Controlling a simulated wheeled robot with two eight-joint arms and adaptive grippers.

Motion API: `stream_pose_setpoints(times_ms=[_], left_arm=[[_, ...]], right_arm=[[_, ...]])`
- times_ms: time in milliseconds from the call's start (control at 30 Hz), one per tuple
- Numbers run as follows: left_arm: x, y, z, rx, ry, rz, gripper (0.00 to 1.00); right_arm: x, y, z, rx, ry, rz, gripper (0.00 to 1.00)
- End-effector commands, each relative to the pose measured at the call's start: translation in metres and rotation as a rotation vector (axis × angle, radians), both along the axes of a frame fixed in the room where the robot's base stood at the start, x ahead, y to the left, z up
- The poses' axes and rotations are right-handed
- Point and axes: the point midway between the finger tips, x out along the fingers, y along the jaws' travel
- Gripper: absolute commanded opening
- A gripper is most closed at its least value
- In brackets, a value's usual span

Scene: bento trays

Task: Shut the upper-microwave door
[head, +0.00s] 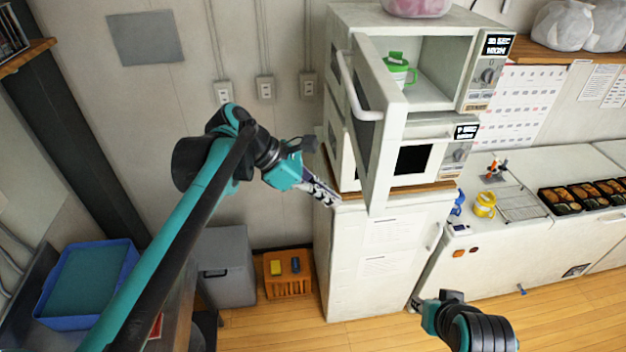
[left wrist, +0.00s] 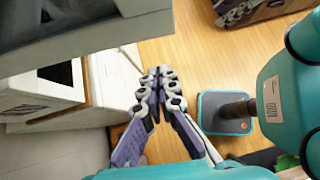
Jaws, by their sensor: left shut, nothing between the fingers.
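The upper microwave (head: 345,17) stands on top of the lower microwave (head: 430,131). Its door (head: 382,165) is wide open, swung out toward me, with a white curved handle (head: 352,90) on its left face. A green mug (head: 397,70) sits inside the open cavity. My left gripper (head: 335,199) is shut and empty, left of the door and low, near its bottom edge. In the left wrist view its fingers (left wrist: 162,78) are together, and a grey-white panel, likely the door (left wrist: 85,35), is at the upper left. My right gripper (head: 416,303) is low, far below the door; its fingers are too small to judge.
The lower microwave is shut and rests on a white cabinet (head: 365,265). A pink bag-like item (head: 417,7) is on top of the upper microwave. The counter at right holds a yellow mug (head: 484,205) and several bento trays (head: 590,196).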

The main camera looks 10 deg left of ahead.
Motion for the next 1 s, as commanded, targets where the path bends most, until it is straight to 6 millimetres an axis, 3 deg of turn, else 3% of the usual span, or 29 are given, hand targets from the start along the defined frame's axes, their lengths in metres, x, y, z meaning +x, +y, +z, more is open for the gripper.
stream_pose_setpoints(times_ms=[67,300,833,1000], left_arm=[[0.002,-0.012,-0.01,0.0,-0.001,-0.004,0.0],[0.009,-0.042,-0.007,0.0,-0.001,-0.002,0.0],[0.01,-0.049,-0.009,0.001,-0.001,0.003,0.0],[0.012,-0.061,-0.009,0.001,-0.002,0.03,0.0]], right_arm=[[0.0,0.0,0.004,0.0,0.0,0.0,0.29],[0.0,0.0,0.015,0.0,0.0,0.0,0.29],[0.0,0.0,0.016,0.0,0.0,0.0,0.29],[0.0,0.0,0.014,0.0,0.0,0.0,0.29]])
